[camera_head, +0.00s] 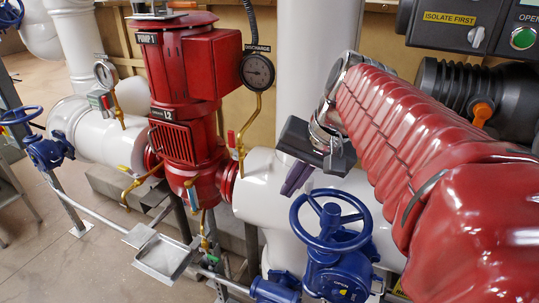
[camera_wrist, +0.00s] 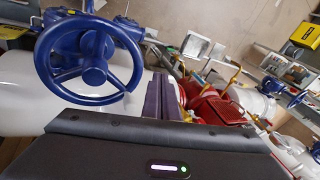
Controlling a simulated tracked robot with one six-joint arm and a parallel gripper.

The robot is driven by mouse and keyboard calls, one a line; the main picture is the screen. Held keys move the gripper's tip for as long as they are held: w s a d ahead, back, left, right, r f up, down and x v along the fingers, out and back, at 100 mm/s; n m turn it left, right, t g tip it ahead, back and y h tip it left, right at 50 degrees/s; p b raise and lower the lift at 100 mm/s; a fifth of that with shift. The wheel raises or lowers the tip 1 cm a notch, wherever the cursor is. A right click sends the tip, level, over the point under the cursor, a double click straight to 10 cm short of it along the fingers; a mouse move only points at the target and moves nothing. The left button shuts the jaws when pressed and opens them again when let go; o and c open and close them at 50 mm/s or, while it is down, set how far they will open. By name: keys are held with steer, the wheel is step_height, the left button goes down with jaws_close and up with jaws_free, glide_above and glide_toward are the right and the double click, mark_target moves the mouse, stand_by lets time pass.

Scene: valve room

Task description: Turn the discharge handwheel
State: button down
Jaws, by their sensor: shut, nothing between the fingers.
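The discharge handwheel (camera_head: 331,217) is a blue spoked wheel on a blue valve body at the lower right of the head view. In the wrist view the blue wheel (camera_wrist: 93,75) is large at the upper left, with its rim and spokes clear. My gripper (camera_head: 294,180) is shut and empty, its dark purple fingers pointing down just above and left of the wheel in the head view. In the wrist view the shut fingers (camera_wrist: 166,98) are right of the wheel's rim. They appear apart from the wheel; the exact gap is hard to tell.
A red pump (camera_head: 185,90) stands left of the wheel, with a discharge gauge (camera_head: 257,70) on a brass pipe. A white pipe (camera_head: 258,185) runs behind the fingers. Another blue handwheel (camera_head: 20,115) is at the far left. A black motor (camera_head: 465,90) and control box (camera_head: 470,25) are upper right.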

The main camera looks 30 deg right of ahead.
steer(key=d+r, duration=0.2)
steer(key=d, duration=0.3)
steer(key=n+t, duration=0.2)
steer(key=n, duration=0.2)
glide_toward(314, 191)
steer(key=shift+y, duration=0.4)
steer(key=v, duration=0.5)
steer(key=shift+s+d+f, duration=0.15)
steer(key=shift+d+f, duration=0.1)
steer(key=shift+d, duration=0.15)
steer(key=shift+f, duration=0.1)
steer(key=x, duration=1)
